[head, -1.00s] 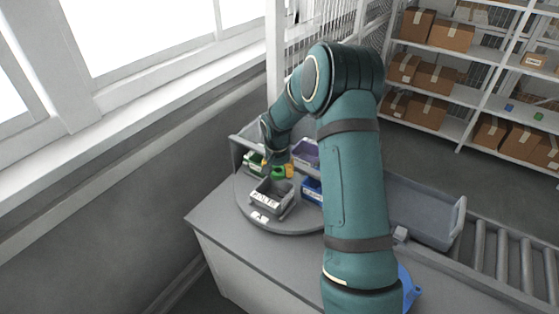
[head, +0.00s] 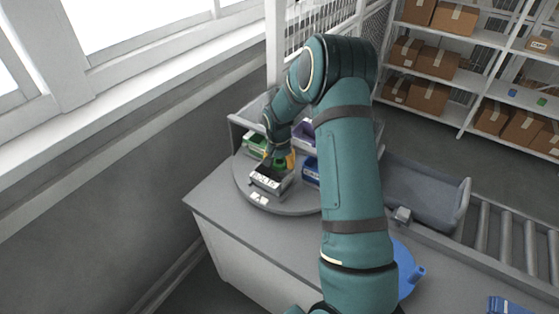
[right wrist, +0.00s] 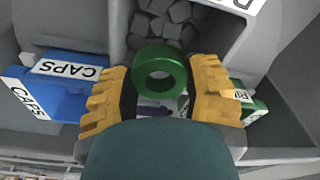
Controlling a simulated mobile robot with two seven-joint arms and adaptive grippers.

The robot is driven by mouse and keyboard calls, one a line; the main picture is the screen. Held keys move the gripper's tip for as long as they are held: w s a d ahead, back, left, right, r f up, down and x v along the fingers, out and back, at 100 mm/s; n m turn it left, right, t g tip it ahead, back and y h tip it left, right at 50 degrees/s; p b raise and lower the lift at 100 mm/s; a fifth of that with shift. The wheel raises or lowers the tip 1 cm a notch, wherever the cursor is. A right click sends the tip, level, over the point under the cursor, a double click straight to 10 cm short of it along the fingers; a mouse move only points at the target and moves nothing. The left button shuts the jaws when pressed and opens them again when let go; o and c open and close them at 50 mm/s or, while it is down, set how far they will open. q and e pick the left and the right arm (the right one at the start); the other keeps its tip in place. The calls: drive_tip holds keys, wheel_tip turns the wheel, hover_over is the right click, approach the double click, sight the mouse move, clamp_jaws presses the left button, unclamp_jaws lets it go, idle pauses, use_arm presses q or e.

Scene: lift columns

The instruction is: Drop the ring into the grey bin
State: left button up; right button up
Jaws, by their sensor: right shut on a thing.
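The green ring (right wrist: 160,54) is held between the yellow fingers of my right gripper (right wrist: 160,73), which is shut on it. In the head view my right gripper (head: 280,162) is at the grey bin (head: 268,184), which stands at the front of a round grey turntable and has a white label. In the right wrist view the ring overlaps the edge of the grey bin (right wrist: 228,52), with grey cubes in it just beyond the ring. The exact height of the ring above the bin cannot be told. My left gripper is out of view.
On the turntable (head: 243,187) a green bin (head: 253,142), a blue bin (head: 311,172) labelled CAPS (right wrist: 70,68) and a purple bin (head: 305,131) stand close around. A grey tray (head: 430,190) and a roller conveyor (head: 505,245) lie to the right.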

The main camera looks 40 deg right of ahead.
drive_tip(key=o, duration=1.2)
drive_tip(key=shift+o, duration=0.2)
drive_tip(key=shift+r, duration=0.1)
wheel_tip(320, 180, up, 12)
drive_tip(key=a, duration=0.1)
drive_tip(key=shift+s, duration=0.45)
drive_tip(key=shift+a, duration=0.1)
